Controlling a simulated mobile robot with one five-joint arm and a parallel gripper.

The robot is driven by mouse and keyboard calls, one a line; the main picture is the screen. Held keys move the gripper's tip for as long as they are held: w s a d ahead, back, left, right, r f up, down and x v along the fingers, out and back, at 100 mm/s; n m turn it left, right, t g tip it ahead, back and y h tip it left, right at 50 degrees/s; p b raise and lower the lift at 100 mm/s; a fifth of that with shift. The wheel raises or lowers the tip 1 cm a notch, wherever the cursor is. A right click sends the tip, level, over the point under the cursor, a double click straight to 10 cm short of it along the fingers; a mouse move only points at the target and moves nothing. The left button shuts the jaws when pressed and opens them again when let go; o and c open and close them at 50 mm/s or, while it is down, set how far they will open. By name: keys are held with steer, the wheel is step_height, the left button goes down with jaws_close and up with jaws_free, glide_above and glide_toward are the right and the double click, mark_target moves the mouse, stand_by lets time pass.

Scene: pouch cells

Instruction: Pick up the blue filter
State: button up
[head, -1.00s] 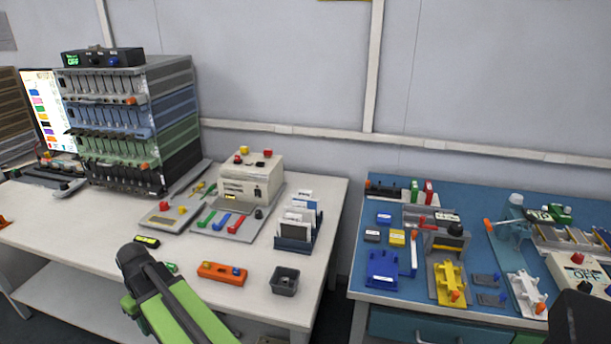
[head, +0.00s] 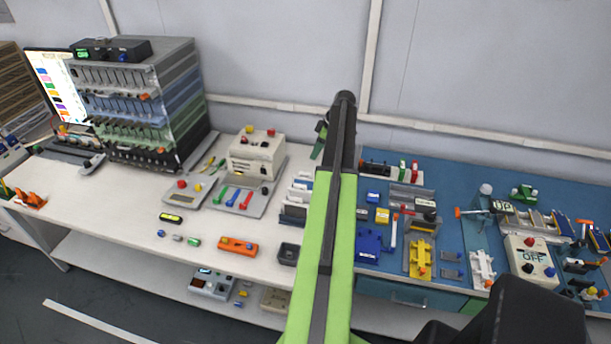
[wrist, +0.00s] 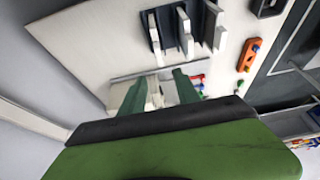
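I cannot tell for sure which thing is the blue filter. A small blue block (head: 374,197) lies on the blue bench mat, right of my arm in the head view. A larger blue fixture (head: 368,245) lies nearer the mat's front left. A blue strip (head: 232,197) sits in a grey tray on the white table. My gripper (head: 319,140) is raised near the wall, at the far end of my green arm, apart from all of these. In the wrist view its two dark green fingers (wrist: 160,85) stand apart with nothing seen held between them.
The card rack (head: 295,213) is partly hidden by my arm; it also shows in the wrist view (wrist: 157,35). An orange holder (head: 238,246) and a dark bin (head: 288,254) lie near the white table's front. A yellow fixture (head: 420,258) stands on the blue mat.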

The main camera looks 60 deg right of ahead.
mark_target(303, 177)
steer(key=b+x, duration=0.3)
steer(key=x, duration=0.1)
steer(key=b+x, duration=0.8)
steer(key=shift+s+d+f, duration=0.2)
steer(key=shift+s, duration=0.1)
steer(key=shift+w+f+b, duration=0.15)
steer(key=shift+f+b, duration=0.05)
steer(key=shift+b, duration=0.25)
steer(key=shift+r, duration=0.1)
steer(key=b+x, duration=0.5)
steer(key=shift+s+f, duration=0.25)
steer(key=shift+s, duration=0.1)
steer(key=shift+w, duration=0.15)
steer(key=shift+r, duration=0.15)
jaws_close()
